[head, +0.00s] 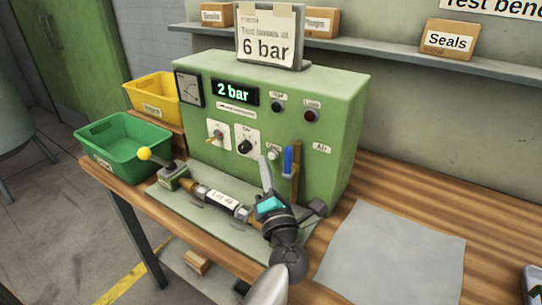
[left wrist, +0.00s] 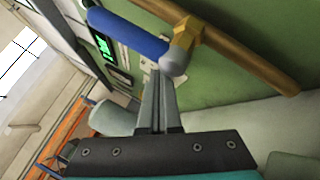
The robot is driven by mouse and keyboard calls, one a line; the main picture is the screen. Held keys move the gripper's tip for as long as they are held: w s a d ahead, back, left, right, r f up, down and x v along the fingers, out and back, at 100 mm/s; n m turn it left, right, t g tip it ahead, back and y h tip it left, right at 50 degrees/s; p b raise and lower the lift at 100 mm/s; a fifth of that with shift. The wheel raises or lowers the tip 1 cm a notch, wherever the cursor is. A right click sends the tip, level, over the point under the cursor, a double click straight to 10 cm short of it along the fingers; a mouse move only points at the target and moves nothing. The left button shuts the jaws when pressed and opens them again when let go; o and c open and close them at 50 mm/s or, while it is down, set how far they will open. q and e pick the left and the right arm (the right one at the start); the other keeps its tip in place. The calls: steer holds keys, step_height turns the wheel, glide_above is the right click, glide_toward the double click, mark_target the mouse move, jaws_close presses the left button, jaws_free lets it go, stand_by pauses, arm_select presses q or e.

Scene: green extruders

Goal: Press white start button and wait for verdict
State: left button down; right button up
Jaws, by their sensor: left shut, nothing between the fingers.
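The green test bench (head: 330,110) stands on a wooden table; its display (head: 234,92) reads "2 bar". The small white button (head: 273,155) is low on its front panel, left of a blue valve handle (head: 288,160). My left gripper (head: 265,163) is shut and empty, its fingertips pointing up at the panel close to the white button; I cannot tell if they touch it. In the left wrist view the shut fingers (left wrist: 158,85) end just under the blue handle (left wrist: 130,33); the button cannot be made out there. The green lamp and red lamp (head: 311,116) look dark. My right gripper is not in view.
A green bin (head: 125,143) and yellow bin (head: 152,92) stand left. A sign (head: 268,38) reads "6 bar". A grey mat (head: 395,255) lies clear at right.

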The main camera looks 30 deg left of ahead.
arm_select(q)
steer(key=s+p, duration=0.1)
steer(key=s, duration=0.4)
steer(key=shift+a+p, duration=0.15)
steer(key=shift+p, duration=0.15)
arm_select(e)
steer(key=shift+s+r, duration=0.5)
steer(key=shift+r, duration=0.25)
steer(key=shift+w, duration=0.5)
